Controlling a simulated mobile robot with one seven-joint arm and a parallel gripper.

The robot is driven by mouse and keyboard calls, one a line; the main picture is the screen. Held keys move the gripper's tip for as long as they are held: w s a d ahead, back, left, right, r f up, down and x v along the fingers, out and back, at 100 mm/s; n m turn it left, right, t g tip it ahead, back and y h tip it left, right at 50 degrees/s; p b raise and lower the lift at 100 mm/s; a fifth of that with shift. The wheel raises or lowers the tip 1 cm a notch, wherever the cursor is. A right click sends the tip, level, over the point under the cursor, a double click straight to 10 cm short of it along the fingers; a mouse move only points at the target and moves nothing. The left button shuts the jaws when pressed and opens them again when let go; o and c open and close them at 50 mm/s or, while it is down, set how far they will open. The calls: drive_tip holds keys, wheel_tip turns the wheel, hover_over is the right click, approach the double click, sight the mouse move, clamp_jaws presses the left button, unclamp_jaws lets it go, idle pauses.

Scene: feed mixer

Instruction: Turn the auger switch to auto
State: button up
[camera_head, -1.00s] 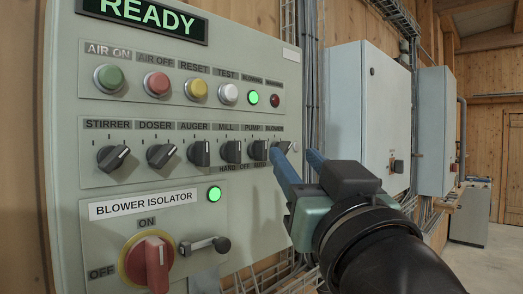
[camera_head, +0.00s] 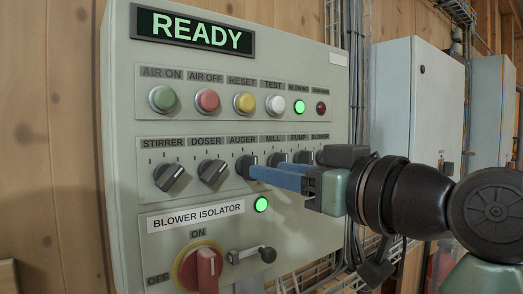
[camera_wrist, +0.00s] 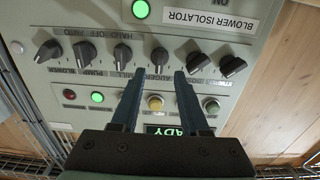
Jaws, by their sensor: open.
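The auger switch (camera_head: 247,163) is a black rotary knob under the AUGER label, third from the left in its row on the grey panel. My gripper (camera_head: 252,174) is in front of it, and its blue fingers hide part of the knob. In the wrist view the auger switch (camera_wrist: 158,59) lies between and just past the two fingertips of my open gripper (camera_wrist: 159,75). Its handle looks roughly upright, unlike the slanted doser knob (camera_head: 213,172). I cannot tell whether the fingers touch it.
The stirrer knob (camera_head: 171,177) and doser knob are to the left; the mill knob (camera_head: 276,159) is close on the right, partly hidden. Coloured buttons sit above.

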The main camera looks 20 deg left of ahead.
drive_tip(key=shift+p+x, duration=0.7)
drive_tip(key=shift+x, duration=1.45)
drive_tip(key=shift+c, duration=0.3)
clamp_jaws()
